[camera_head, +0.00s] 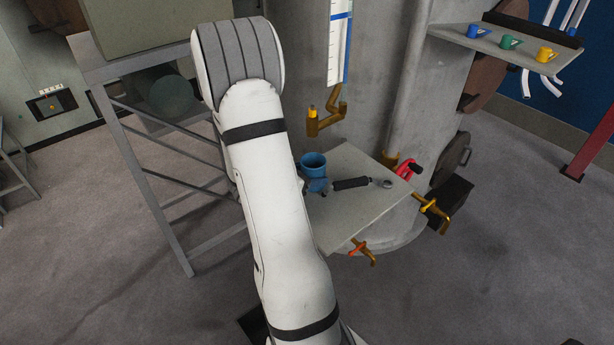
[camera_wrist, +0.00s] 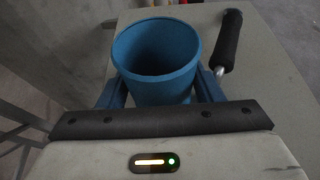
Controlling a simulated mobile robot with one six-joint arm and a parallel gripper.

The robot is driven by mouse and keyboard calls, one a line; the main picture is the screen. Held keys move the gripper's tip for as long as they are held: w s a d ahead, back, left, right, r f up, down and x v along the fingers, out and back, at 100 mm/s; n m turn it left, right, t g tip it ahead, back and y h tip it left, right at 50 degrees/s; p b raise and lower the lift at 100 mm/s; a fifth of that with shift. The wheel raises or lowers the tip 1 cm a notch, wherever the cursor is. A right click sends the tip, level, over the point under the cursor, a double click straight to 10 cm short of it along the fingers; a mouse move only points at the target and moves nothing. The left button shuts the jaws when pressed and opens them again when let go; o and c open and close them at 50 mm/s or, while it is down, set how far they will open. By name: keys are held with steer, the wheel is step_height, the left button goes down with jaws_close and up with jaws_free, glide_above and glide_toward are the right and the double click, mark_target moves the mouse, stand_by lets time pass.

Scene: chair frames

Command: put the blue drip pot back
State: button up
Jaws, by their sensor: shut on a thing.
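The blue drip pot (camera_head: 313,160) is an open, empty-looking cup at the left side of a grey shelf plate (camera_head: 345,225), below a brass tap (camera_head: 318,125). In the wrist view the pot (camera_wrist: 158,55) stands upright between the two blue fingers of my gripper (camera_wrist: 163,88), one on each side. My gripper (camera_head: 318,185) is shut on the pot and partly hidden by my arm in the head view. I cannot tell whether the pot's base touches the plate.
A black-handled tool (camera_head: 352,183) lies on the plate right of the pot; its handle (camera_wrist: 230,42) shows in the wrist view. A higher shelf (camera_head: 490,42) holds blue, green and yellow mugs. A metal stand (camera_head: 150,190) is left.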

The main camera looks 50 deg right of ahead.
steer(key=shift+r, duration=0.1)
steer(key=o, duration=0.8)
steer(key=shift+r, duration=0.1)
steer(key=v, duration=1.2)
steer(key=shift+p, duration=0.35)
steer(key=s+a+r+m+t+y, duration=0.1)
steer(key=s+a+r+m+y, duration=0.2)
steer(key=a, duration=0.4)
steer(key=s+a+r+m+t+y, duration=0.1)
steer(key=s+a+r+m+y, duration=0.2)
steer(key=a+m+y, duration=0.3)
steer(key=s+a+r+m+t+y, duration=0.1)
steer(key=s+a+r+m+y, duration=0.2)
steer(key=a+m, duration=0.4)
steer(key=s+a+y, duration=0.1)
steer(key=a, duration=0.2)
steer(key=shift+a+m+t, duration=0.25)
steer(key=shift+m+t, duration=0.05)
steer(key=shift+m, duration=0.1)
